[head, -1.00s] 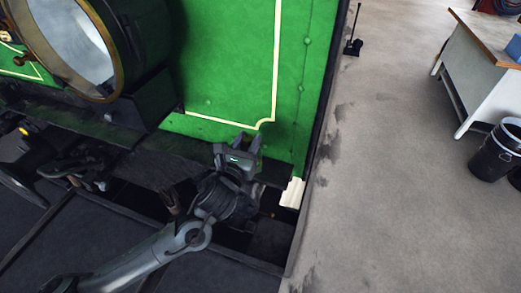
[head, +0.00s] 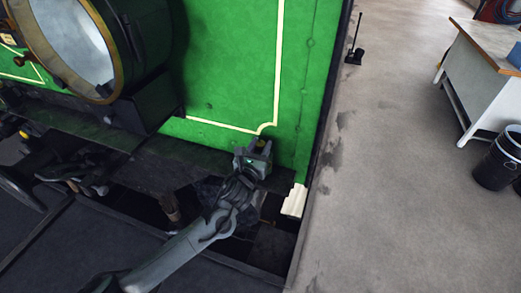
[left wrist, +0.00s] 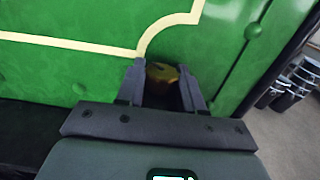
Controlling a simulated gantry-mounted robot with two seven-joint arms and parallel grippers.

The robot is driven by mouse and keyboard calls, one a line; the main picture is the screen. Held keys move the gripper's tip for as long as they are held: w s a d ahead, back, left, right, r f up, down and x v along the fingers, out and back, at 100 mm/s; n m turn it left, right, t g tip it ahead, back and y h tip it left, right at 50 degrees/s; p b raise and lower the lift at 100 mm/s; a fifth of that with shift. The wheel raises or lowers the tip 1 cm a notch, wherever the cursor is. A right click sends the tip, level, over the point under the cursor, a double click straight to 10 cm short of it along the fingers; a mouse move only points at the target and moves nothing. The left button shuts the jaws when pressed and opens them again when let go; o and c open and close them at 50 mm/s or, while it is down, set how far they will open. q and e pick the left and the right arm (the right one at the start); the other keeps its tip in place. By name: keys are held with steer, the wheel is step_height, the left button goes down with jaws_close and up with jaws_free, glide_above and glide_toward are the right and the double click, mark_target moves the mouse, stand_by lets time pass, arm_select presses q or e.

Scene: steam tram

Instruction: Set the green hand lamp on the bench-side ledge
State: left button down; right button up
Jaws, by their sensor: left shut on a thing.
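My left gripper (head: 260,146) is in front of the lower right part of the green panel, above the dark ledge (head: 155,168) along its foot. It is shut on a small brass-yellow thing (left wrist: 163,73), seen between the fingers in the left wrist view; a spot of yellow (head: 261,142) also shows between the fingers in the head view. This appears to be the top of the hand lamp; its green body is hidden or cannot be told from the panel. I cannot tell whether it touches the ledge. My right gripper is not in view.
A cream step-shaped block (head: 294,200) is just right of and below the gripper. A large round lamp (head: 75,45) stands at upper left. Open floor (head: 390,180) lies to the right, with a white bench (head: 490,75) and black bins (head: 500,160) beyond.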

arm_select(q)
steer(key=shift+f, duration=0.35)
steer(key=c, duration=1.2)
jaws_free()
steer(key=shift+f, duration=0.3)
steer(key=o, duration=0.5)
